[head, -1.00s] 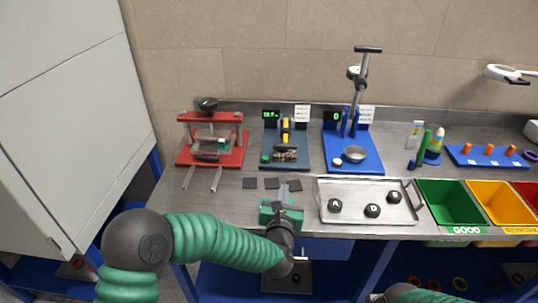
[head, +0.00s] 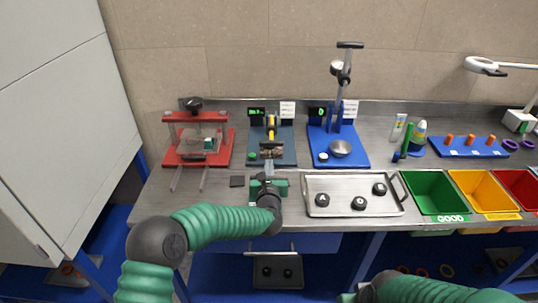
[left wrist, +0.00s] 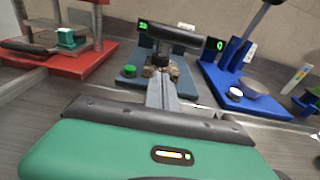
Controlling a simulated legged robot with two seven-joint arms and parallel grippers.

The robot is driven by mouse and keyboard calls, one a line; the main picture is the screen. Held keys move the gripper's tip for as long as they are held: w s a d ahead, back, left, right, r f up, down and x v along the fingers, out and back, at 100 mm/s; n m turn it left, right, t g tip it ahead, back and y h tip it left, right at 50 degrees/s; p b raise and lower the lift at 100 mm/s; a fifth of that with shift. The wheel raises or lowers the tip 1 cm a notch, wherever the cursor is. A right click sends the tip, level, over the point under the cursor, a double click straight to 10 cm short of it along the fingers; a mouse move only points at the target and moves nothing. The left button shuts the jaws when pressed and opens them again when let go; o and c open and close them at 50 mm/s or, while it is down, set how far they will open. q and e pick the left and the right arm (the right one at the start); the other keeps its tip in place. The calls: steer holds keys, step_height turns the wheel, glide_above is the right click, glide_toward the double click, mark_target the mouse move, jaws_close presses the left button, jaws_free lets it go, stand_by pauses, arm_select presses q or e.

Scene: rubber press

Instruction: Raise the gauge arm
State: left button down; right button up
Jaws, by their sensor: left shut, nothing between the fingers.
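The middle station has a dark base plate (head: 285,146), a small green display (head: 256,112) and a yellow-marked arm (head: 271,124). This arm lies low and points toward me, with a dark crossbar handle at its near end. The handle also shows in the left wrist view (left wrist: 160,36). My left gripper (head: 268,166) is shut and empty, its fingers pointing at the front of this station. In the left wrist view the fingertips (left wrist: 161,82) are just below the handle; whether they touch it I cannot tell. My right gripper is not in view.
A red press (head: 185,155) stands left. A blue station (head: 350,155) with a tall upright arm and a bowl (head: 340,148) stands right. A metal tray (head: 345,207) with black pucks lies in front, beside green (head: 435,205) and yellow (head: 490,205) bins.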

arm_select(q)
steer(key=r, duration=0.1)
steer(key=w+r, duration=0.1)
steer(key=r, duration=0.1)
steer(key=shift+p, duration=0.4)
steer(key=shift+w+r, duration=0.15)
steer(key=shift+r, duration=0.2)
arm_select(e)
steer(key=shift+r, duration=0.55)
